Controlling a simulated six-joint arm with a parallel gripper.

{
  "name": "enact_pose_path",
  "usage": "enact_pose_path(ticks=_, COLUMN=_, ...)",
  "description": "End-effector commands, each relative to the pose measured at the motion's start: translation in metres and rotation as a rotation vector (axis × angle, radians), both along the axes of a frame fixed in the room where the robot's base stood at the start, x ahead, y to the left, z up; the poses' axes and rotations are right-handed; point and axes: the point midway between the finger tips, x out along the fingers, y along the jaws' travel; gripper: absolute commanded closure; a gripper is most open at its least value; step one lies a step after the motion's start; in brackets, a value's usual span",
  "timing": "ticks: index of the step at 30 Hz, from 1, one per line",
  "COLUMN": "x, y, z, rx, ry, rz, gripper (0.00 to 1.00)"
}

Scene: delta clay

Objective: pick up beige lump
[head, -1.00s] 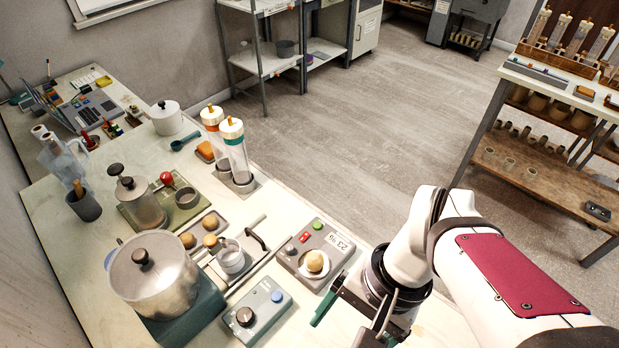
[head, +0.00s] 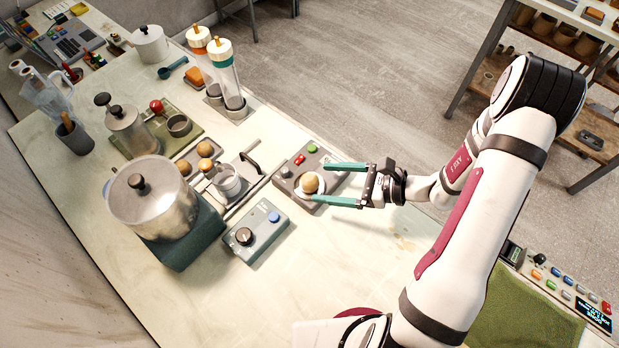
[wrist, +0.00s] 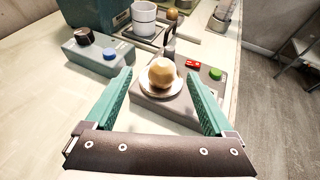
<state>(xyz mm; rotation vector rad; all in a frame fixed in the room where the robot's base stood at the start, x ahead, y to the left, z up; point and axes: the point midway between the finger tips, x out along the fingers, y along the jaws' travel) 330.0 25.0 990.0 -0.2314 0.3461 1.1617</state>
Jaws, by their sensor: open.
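A round beige lump (head: 311,184) rests on a small white dish on the grey scale (head: 328,187). In the wrist view the lump (wrist: 162,72) sits near the middle, on the white dish (wrist: 160,88). My gripper (head: 323,183) comes in from the right with its two green fingers spread wide. The fingertips reach close to the lump, one to each side in the picture. In the wrist view the open gripper (wrist: 160,76) frames the lump with gaps on both sides. Nothing is between the fingers that they touch.
A grey-green control box (head: 255,235) with a black knob and a blue button stands nearby. A metal pot (head: 153,198), a small white cup (head: 226,184) and other brownish lumps (head: 205,149) lie to the left. Two clear tubes (head: 228,85) stand behind. The bench front is clear.

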Motion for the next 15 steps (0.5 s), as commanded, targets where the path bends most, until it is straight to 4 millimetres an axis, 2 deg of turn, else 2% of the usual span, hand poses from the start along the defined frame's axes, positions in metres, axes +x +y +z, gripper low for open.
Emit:
enact_pose_path(ticks=7, x=0.019, y=0.038, z=-0.018, rx=0.001, ry=0.002, rz=0.005, gripper=0.13)
enact_pose_path(ticks=15, x=0.023, y=0.043, z=-0.021, rx=-0.001, ry=0.001, rz=0.001, gripper=0.13)
